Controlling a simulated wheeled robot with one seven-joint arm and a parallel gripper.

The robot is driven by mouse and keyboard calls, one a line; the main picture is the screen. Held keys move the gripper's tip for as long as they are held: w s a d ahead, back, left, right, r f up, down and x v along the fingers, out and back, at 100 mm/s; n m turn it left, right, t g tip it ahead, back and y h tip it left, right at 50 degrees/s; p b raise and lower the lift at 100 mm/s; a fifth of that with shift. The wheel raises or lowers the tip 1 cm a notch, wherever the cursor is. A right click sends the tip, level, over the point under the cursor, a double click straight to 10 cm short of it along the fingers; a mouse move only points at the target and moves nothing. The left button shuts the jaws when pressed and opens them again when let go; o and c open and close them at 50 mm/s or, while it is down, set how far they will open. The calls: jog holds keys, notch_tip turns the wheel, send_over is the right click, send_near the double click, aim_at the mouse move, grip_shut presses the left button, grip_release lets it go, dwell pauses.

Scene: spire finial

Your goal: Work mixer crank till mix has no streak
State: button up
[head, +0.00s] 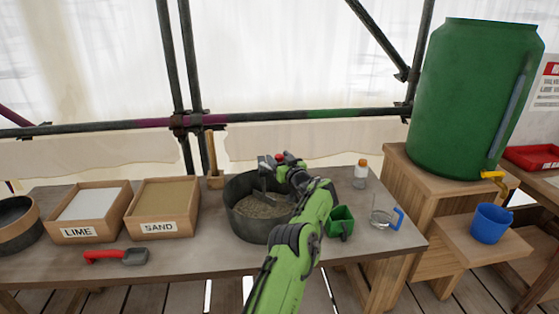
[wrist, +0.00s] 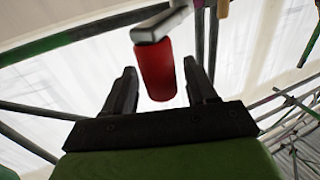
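The mixer is a dark round tub (head: 247,228) in the middle of the table, holding grey-brown mix (head: 262,206). The picture is too small to tell whether the mix has streaks. A grey crank stands over the tub, and its red handle (head: 280,157) shows at the top beside my gripper (head: 288,162). In the wrist view the red crank handle (wrist: 155,72) hangs from a grey arm (wrist: 160,24) between the two fingers of my gripper (wrist: 162,68). The fingers are apart, with a visible gap on both sides of the handle.
Right of the tub are a green measuring cup (head: 340,222), a small bottle (head: 361,174) and a glass jug (head: 384,215). A green water barrel (head: 470,95) and blue cup (head: 489,224) stand farther right.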

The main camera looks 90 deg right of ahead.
jog(key=b+v, duration=0.2)
jog(key=v, duration=1.3)
jog(key=shift+s+a+b, duration=0.15)
jog(key=shift+a+b, duration=0.25)
